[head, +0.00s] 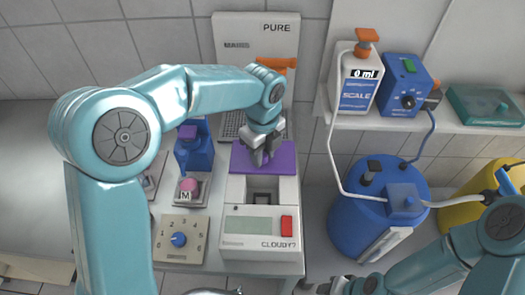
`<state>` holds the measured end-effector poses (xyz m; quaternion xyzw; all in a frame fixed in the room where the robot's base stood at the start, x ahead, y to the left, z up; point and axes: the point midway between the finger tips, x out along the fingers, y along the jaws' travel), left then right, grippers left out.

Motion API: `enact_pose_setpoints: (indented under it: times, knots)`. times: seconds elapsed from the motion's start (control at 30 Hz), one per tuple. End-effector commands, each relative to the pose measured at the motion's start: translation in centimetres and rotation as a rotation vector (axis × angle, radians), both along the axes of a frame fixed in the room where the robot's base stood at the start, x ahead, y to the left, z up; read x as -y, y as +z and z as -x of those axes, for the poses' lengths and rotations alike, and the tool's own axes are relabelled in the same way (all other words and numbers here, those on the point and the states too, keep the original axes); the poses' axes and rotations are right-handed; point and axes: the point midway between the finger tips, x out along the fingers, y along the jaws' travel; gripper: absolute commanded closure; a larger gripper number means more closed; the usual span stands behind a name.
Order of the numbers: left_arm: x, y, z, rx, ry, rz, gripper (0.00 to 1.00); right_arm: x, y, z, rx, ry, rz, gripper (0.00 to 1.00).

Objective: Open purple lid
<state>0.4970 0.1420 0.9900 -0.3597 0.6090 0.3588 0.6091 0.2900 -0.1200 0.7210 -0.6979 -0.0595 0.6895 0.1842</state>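The purple lid (284,160) lies flat at the back of the white device marked "CLOUDY?" (235,192). In front of the lid, the device's top shows a dark square opening (262,184). My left gripper (260,160) reaches down from above, with its fingertips at the middle of the lid. The gripper hides part of the lid, and I cannot tell whether the fingers grip anything. My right gripper (350,286) is low at the bottom edge, partly cut off and away from the lid. Its fingers are not clear.
A dial panel (182,238) and a blue device (195,150) stand left of the white device. A blue barrel (362,222) stands to the right.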

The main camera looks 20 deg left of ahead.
Motion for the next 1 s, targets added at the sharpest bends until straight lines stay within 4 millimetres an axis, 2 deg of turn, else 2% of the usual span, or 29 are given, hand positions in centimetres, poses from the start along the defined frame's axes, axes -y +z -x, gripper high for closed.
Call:
enact_pose_setpoints:
  times: [0.07, 0.33, 0.47, 0.57, 0.9, 1.0]
  knots:
    - [0.0, 0.0, 0.0, 0.000, 0.000, 0.000, 0.48, 0.0, 0.0, 0.0, 0.000, 0.000, 0.000, 0.57]
    - [0.0, 0.1, 0.0, 0.000, 0.000, 0.000, 0.48, 0.0, 0.0, 0.0, 0.000, 0.000, 0.000, 0.57]
    - [0.0, 1.1, -0.1, 0.002, 0.000, -0.001, 0.48, 0.0, 0.0, 0.0, 0.000, 0.000, 0.000, 0.57]
    - [0.0, 3.1, -0.1, 0.005, 0.000, 0.001, 0.48, 0.0, 0.0, 0.0, 0.000, 0.000, 0.000, 0.57]
    - [0.0, 12.1, -0.1, 0.004, -0.001, 0.001, 0.48, 0.0, 0.7, 0.0, 0.000, 0.000, 0.000, 0.57]
    - [0.0, 14.0, -0.1, 0.003, -0.001, 0.001, 0.48, 0.0, 0.9, 0.0, 0.000, 0.000, 0.000, 0.57]
